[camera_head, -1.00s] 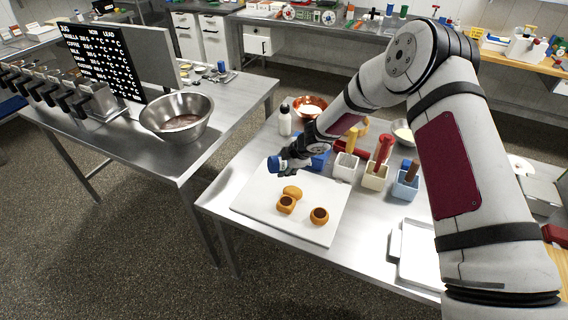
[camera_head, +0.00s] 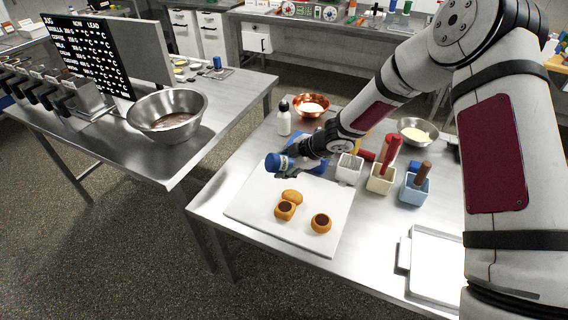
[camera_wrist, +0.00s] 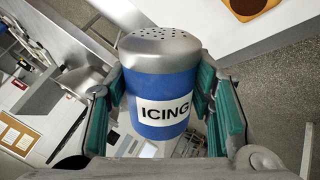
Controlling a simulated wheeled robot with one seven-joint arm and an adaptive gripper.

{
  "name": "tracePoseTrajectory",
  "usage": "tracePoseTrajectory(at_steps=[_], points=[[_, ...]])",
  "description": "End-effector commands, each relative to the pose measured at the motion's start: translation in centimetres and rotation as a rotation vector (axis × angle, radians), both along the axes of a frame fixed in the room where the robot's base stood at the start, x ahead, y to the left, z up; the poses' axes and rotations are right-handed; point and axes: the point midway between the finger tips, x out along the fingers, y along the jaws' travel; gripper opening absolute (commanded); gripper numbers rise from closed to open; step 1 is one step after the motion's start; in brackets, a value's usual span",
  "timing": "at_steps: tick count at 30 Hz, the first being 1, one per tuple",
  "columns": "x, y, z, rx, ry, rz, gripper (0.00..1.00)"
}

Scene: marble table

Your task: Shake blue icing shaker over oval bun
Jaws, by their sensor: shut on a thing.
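The blue icing shaker (camera_wrist: 158,85) has a silver perforated top and a white label reading ICING in the wrist view. My gripper (camera_wrist: 160,100) is shut on it, with green finger pads on both sides. In the head view the shaker (camera_head: 278,163) is held tilted well over, its blue end pointing left, above the back part of the white board (camera_head: 250,208). The oval bun (camera_head: 292,197) lies on the board, in front of and slightly right of the shaker. My gripper (camera_head: 290,168) is apart from the bun.
Two round buns with dark centres (camera_head: 285,210) (camera_head: 321,223) sit close to the oval bun. A white bottle (camera_head: 284,122), a copper bowl (camera_head: 311,106) and several small containers (camera_head: 381,178) stand behind and right. A tray (camera_head: 436,262) lies front right.

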Motion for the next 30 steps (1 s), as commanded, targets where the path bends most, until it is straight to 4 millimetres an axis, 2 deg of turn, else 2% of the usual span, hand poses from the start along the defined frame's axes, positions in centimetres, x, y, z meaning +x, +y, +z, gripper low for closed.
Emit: tracePoseTrajectory(at_steps=[20, 30], points=[[0.4, -0.5, -0.3, 0.18, 0.084, -0.001, 0.15], [0.2, -0.4, -2.9, 0.183, 0.086, 0.001, 0.15]])
